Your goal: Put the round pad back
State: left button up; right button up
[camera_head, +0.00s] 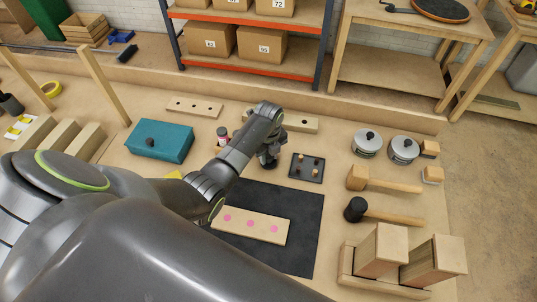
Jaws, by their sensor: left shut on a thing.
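My left gripper (269,162) reaches in over the middle of the bench and is shut on a small dark thing, mostly hidden by the fingers and wrist. I cannot tell whether that thing is the round pad. Two round silver pieces with black knobs, one on the left (366,145) and one on the right (403,151), stand at the right. My right gripper is not in view.
A dark pegged tray (307,168) sits just right of the gripper. A teal box (160,141) is at the left. A wooden mallet (386,181), a black-headed mallet (382,213) and wooden blocks (382,251) occupy the right side. A bottle (222,135) stands close to my arm.

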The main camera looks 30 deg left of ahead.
aim_at(268, 155)
pick_arm(q)
jog(key=shift+f, duration=0.15)
jog(key=o, duration=0.9)
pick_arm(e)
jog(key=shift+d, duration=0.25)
pick_arm(q)
jog(key=shift+r, duration=0.2)
notch_tip(268, 155, up, 12)
jog(key=shift+b, duration=0.9)
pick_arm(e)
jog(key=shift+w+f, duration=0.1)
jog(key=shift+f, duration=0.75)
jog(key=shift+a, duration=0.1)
